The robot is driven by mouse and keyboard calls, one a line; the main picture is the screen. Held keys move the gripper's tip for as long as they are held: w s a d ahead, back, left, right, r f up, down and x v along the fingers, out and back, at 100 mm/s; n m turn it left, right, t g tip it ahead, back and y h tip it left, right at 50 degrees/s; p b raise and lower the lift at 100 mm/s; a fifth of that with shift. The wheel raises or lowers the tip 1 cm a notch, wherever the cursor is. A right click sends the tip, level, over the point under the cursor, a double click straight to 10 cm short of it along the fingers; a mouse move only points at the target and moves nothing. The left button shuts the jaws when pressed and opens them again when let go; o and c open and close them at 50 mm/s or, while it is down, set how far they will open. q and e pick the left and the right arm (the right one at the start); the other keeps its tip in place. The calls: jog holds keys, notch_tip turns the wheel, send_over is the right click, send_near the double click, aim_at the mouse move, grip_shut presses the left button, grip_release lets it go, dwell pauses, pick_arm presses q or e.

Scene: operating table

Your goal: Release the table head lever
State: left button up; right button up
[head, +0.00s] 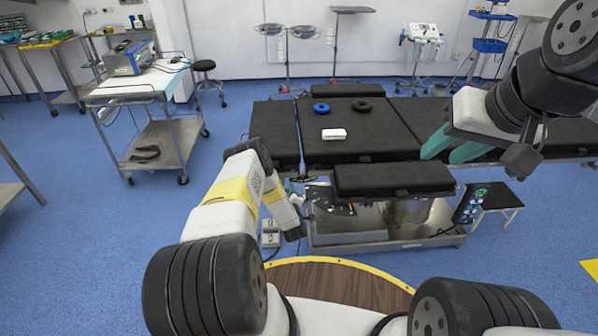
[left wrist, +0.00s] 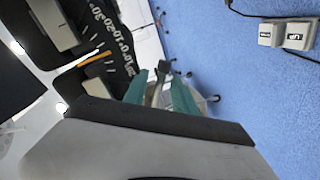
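The operating table (head: 360,150) has black pads and stands in front of me. Below its near pad (head: 393,178) is a dark plate with a scale (head: 328,199). In the left wrist view the dark scale plate (left wrist: 112,35) shows white numbers and a thin orange bar (left wrist: 95,59). I cannot tell for sure which part is the head lever. My left gripper (left wrist: 158,82) has teal fingers, apart, close beside the plate, with no clear grip on anything. In the head view its fingers are hidden. My right gripper (head: 452,148) is open and empty above the table's right part.
A blue ring (head: 321,107), a black ring (head: 362,105) and a white box (head: 334,134) lie on the table. A pedal unit (head: 270,235) is on the floor. A steel trolley (head: 165,138) stands left, a step stool (head: 492,198) right.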

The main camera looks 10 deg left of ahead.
pick_arm(q)
jog(key=shift+x, duration=2)
grip_shut()
jog(key=shift+d+f, duration=0.1)
jog(key=shift+d, duration=0.05)
